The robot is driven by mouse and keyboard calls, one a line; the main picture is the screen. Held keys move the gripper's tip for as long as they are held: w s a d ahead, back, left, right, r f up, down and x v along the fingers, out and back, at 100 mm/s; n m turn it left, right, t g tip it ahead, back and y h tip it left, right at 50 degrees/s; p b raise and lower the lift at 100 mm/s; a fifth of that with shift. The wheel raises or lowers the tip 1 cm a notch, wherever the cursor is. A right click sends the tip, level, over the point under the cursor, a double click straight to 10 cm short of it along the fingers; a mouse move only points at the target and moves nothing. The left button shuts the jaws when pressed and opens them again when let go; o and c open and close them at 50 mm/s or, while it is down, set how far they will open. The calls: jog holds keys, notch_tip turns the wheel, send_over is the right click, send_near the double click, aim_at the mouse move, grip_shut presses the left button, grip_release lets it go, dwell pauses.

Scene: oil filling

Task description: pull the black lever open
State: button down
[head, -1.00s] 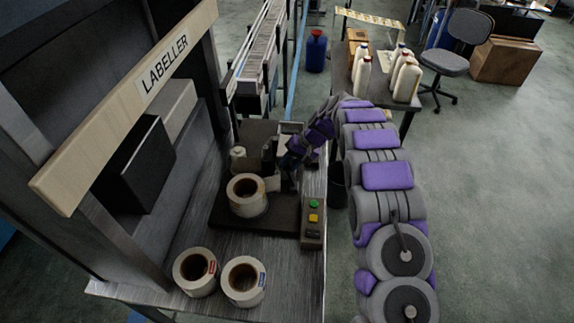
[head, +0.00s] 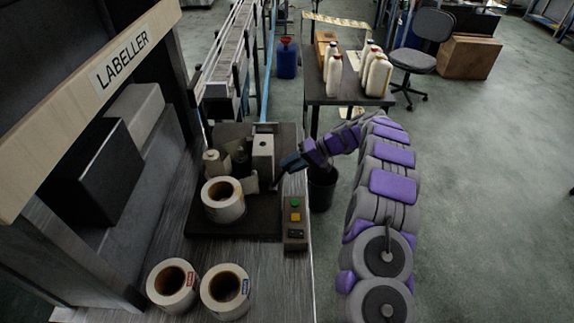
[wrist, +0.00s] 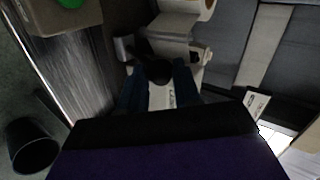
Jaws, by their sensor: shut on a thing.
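The black lever (wrist: 157,72) shows in the wrist view as a dark rounded knob at the labelling machine. My gripper (wrist: 158,82) has its two blue fingers on either side of the knob and is shut on it. In the head view my gripper (head: 284,166) is at the right side of the labelling machine (head: 263,150), beside its grey upright block. The lever is small and dark there, and my fingers largely hide it. A large label roll (head: 223,200) sits on the machine's dark base, left of my gripper.
A button box (head: 295,224) with a green button stands at the bench's right edge. Two loose rolls (head: 172,284) lie at the front. A black bin (head: 322,188) stands on the floor below my arm. A table (head: 345,98) with white bottles is behind. Open floor lies right.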

jog(key=shift+s+d+f, duration=0.2)
jog(key=shift+s+f, duration=0.05)
jog(key=shift+f, duration=0.4)
jog(key=c, duration=1.1)
grip_release()
jog(key=shift+f, duration=0.1)
jog(key=o, duration=0.3)
jog(key=shift+w+d, duration=0.1)
jog(key=shift+w, duration=0.1)
jog(key=shift+r, duration=0.2)
jog(key=shift+r, duration=0.15)
jog(key=shift+w, duration=0.1)
jog(key=p+v, duration=0.4)
jog(key=v, duration=1.3)
jog(key=shift+w+d+r, duration=0.1)
jog(key=shift+w, duration=0.05)
